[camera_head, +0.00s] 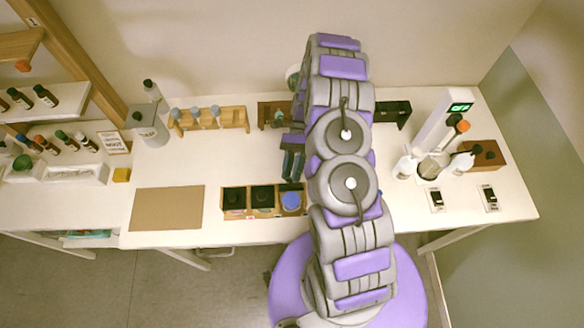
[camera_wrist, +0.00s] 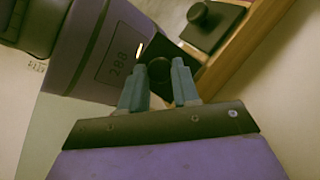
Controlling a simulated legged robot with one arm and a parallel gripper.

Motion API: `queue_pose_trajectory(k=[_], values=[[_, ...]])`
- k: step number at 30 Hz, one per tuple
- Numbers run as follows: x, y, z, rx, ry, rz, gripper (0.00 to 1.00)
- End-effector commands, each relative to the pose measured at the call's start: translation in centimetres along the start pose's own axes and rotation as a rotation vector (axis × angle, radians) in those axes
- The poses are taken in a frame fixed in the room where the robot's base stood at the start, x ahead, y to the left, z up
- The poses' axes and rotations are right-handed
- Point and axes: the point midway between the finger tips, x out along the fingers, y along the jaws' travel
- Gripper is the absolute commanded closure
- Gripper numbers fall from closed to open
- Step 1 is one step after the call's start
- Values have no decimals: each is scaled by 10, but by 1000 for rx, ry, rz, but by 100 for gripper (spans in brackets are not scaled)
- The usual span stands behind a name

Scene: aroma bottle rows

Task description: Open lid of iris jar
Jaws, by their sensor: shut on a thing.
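A wooden tray (camera_head: 248,214) at the table's front holds three square jars in a row. The left jar (camera_head: 234,198) and the middle jar (camera_head: 262,197) have black lids. The right compartment shows a round blue surface (camera_head: 291,199). My gripper (camera_head: 291,174) points down just behind this compartment. In the wrist view its fingers (camera_wrist: 159,88) are shut around a round black knob (camera_wrist: 160,70) on a dark lid, partly hidden by the fingers. I cannot tell whether this lid touches a jar. No iris label is readable.
Another dark square lid with a knob (camera_wrist: 205,22) lies close by, beside a wooden rail (camera_wrist: 245,45). A brown mat (camera_head: 167,208) lies left of the tray. A bottle rack (camera_head: 208,119) stands behind. White bottles (camera_head: 405,166) stand to the right.

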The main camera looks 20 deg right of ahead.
Motion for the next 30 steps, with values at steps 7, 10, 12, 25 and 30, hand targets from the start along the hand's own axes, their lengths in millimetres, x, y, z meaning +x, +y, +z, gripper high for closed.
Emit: queue_pose_trajectory(k=[7, 10, 12, 25, 30], values=[[0, -2, -2, 2, 1, -1, 100], [0, -2, -2, 2, 2, -1, 100], [0, -2, -3, 3, 2, -1, 100], [1, 1, -1, 1, 0, 1, 43], [-2, 0, -1, 1, -1, 1, 43]])
